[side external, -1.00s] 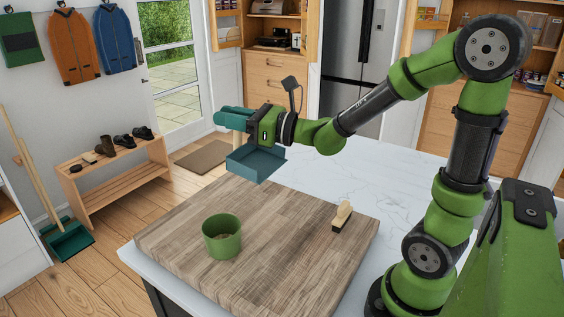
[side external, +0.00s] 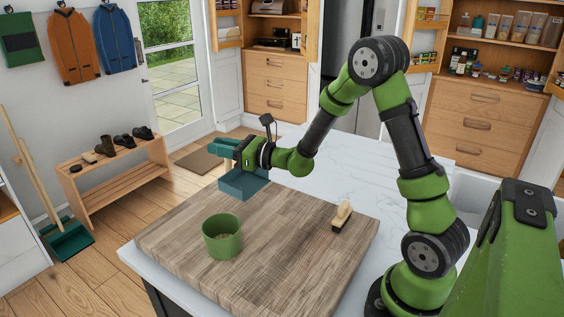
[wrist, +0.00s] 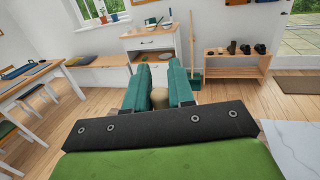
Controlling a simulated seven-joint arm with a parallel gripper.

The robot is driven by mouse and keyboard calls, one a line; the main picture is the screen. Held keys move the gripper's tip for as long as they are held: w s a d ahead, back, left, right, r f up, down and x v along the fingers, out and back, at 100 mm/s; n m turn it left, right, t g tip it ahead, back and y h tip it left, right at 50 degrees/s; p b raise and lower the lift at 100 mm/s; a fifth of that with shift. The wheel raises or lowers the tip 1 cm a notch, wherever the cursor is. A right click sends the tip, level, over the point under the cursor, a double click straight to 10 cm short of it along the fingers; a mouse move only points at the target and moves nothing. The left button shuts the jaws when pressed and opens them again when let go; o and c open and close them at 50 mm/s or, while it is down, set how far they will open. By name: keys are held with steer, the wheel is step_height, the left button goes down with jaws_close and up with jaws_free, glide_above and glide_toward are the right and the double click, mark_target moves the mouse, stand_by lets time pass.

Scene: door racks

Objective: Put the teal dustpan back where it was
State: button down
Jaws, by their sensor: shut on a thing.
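The teal dustpan (side external: 243,184) hangs below my gripper (side external: 226,147) in the side view, just above the far left edge of the wooden board. My gripper is shut on it, with the pan tray low and open side up. In the wrist view, a tan handle-like part (wrist: 160,97) shows between the two teal fingers; the pan itself is hidden there. The dustpan looks apart from the board, but the exact gap is hard to tell.
The wooden board (side external: 290,235) lies on the white counter (side external: 350,160). On it stand a green pot (side external: 222,240) and a tan-handled brush (side external: 342,215). On the floor at left are a broom (side external: 35,175) and a teal pan-like thing (side external: 70,242). A shoe bench (side external: 118,172) stands beyond.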

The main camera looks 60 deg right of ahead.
steer(key=w+f, duration=0.1)
steer(key=f, duration=0.2)
steer(key=d+f, duration=0.1)
steer(key=f, duration=0.2)
steer(key=w+f, duration=0.1)
steer(key=f, duration=0.2)
steer(key=shift+w+d, duration=0.2)
steer(key=shift+w, duration=0.15)
steer(key=shift+f, duration=0.15)
steer(key=c, duration=1)
jaws_free()
steer(key=shift+f, duration=0.1)
steer(key=shift+o, duration=0.2)
